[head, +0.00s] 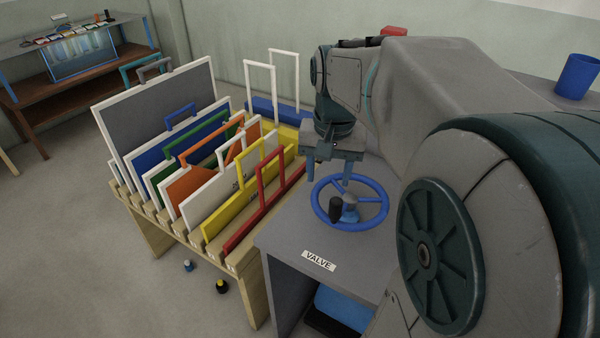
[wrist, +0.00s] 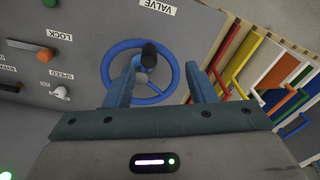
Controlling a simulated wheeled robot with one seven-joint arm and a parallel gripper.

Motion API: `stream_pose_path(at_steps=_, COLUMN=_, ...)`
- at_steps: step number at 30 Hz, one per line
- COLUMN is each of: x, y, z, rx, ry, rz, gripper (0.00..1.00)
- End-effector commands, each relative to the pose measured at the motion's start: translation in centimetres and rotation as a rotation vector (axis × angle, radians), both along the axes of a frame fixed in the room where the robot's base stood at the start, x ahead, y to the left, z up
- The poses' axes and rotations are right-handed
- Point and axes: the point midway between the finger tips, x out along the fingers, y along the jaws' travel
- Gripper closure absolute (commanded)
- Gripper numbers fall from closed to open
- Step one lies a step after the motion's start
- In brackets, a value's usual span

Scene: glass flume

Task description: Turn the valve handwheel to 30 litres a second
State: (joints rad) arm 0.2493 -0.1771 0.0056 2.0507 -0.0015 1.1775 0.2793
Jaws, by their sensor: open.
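The blue valve handwheel (head: 378,208) lies flat on the grey bench behind the VALVE label (head: 319,260). It has a dark upright knob (head: 336,208) on its rim, at the left in the head view. My gripper (head: 328,178) is at the wheel's far left side, pointing down. In the wrist view the handwheel (wrist: 117,50) shows beyond and between my blue fingers (wrist: 160,88), with the knob (wrist: 149,54) near its top centre. My gripper is open and nothing is between the fingers. I cannot read a flow value in either view.
A wooden rack (head: 248,292) of coloured, handled panels stands left of the bench. The wrist view shows a LOCK label (wrist: 53,32), an orange handle (wrist: 45,55) and a SPEED knob (wrist: 61,92). A blue cup (head: 577,77) stands at the right.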

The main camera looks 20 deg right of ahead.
Motion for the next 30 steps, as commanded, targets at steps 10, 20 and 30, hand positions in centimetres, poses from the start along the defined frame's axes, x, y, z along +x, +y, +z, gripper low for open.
stream_pose_path(at_steps=10, x=3.1, y=-4.0, z=-1.9, rx=0.033, ry=0.085, rz=-0.192, gripper=0.50)
stream_pose_path(at_steps=20, x=3.0, y=-3.9, z=-7.3, rx=0.033, ry=0.091, rz=-0.191, gripper=0.50)
stream_pose_path(at_steps=30, x=3.0, y=-3.9, z=-13.6, rx=0.034, ry=0.089, rz=-0.189, gripper=0.50)
